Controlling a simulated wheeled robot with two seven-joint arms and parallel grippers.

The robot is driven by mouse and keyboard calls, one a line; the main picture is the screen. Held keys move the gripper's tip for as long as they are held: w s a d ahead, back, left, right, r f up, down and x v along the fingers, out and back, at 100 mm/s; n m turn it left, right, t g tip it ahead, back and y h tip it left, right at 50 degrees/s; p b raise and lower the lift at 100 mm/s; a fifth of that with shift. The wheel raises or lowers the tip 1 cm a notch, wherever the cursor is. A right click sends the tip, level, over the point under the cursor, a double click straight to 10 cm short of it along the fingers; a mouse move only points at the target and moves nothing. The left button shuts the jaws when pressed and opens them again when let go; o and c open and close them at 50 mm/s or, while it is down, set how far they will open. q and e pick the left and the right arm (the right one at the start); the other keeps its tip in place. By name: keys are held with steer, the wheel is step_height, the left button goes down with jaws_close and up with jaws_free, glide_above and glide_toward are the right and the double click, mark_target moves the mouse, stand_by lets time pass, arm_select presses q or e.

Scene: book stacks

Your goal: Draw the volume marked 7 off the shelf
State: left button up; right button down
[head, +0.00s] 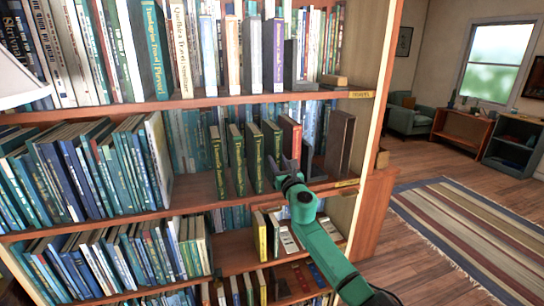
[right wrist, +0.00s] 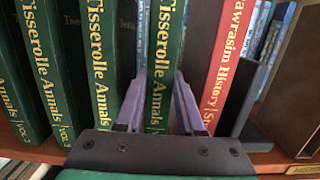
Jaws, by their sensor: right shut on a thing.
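Several green Tisserolle Annals volumes stand upright on the middle shelf (head: 207,202). My right gripper (right wrist: 158,108) is shut on the rightmost green volume (right wrist: 166,50), with one finger on each side of its spine. The held volume also shows in the head view (head: 271,138), standing among the others. Its number is hidden behind the gripper's palm, so I cannot read whether it is 7. Another green volume (right wrist: 102,50) stands to its left, and one farther left (right wrist: 45,60) has a small number that looks like 5. My left gripper is not in view.
A red history book (right wrist: 222,60) stands close to the right of the held volume, with a grey bookend (right wrist: 245,105) beside it. Shelf boards lie above and below. The floor by the striped rug (head: 455,235) is open.

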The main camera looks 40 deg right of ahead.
steer(key=shift+s+a+r+p, duration=0.15)
steer(key=shift+s+r+p, duration=0.15)
steer(key=shift+s, duration=0.2)
steer(key=r+p+v, duration=0.2)
steer(key=p+v, duration=0.1)
steer(key=v, duration=1.4)
steer(key=shift+s+r, duration=0.2)
steer(key=shift+a, duration=0.1)
